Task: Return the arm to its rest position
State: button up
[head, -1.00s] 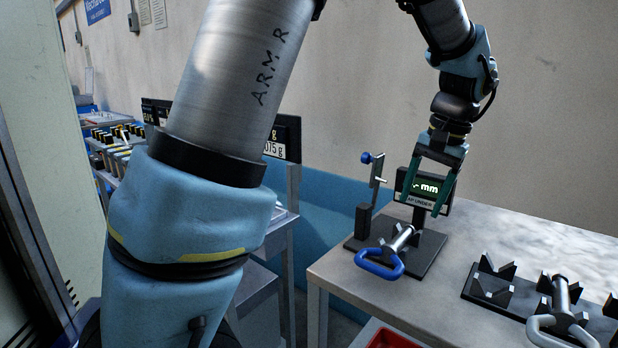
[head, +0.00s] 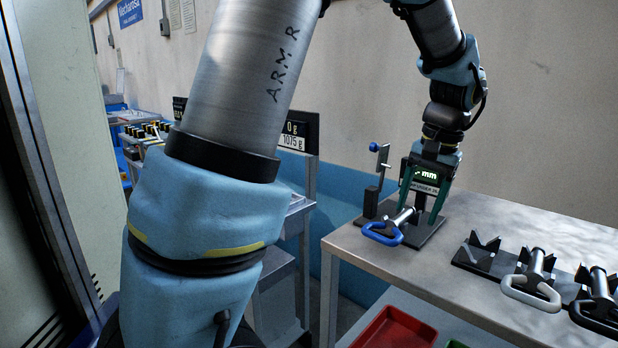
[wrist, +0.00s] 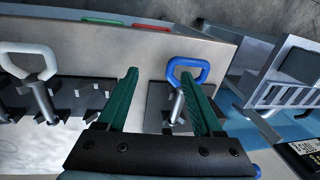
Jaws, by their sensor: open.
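My gripper (head: 422,205) hangs from my arm above the grey table, in front of the small measuring display (head: 427,178) that reads "mm". A metal cylinder with a blue loop handle (head: 384,233) lies on the dark measuring stand (head: 428,232), just left of and below the fingers.
A dark V-block rack (head: 478,259) on the table holds a white-handled piece (head: 532,290) and a black-handled piece (head: 598,303); its left slot is empty. A red tray (head: 394,330) sits below. A shelf with a "1075 g" display (head: 296,136) stands behind my arm.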

jog(key=s+a+f+n, duration=0.2)
jog(key=a+f+n, duration=0.1)
jog(key=a, duration=1.1)
jog(key=s+a+f+n+h, duration=0.1)
jog(key=a+f, duration=0.4)
jog(key=a, duration=0.9)
jog(key=s+n, duration=0.1)
jog(key=n, duration=0.1)
jog(key=shift+f+n+h, duration=0.3)
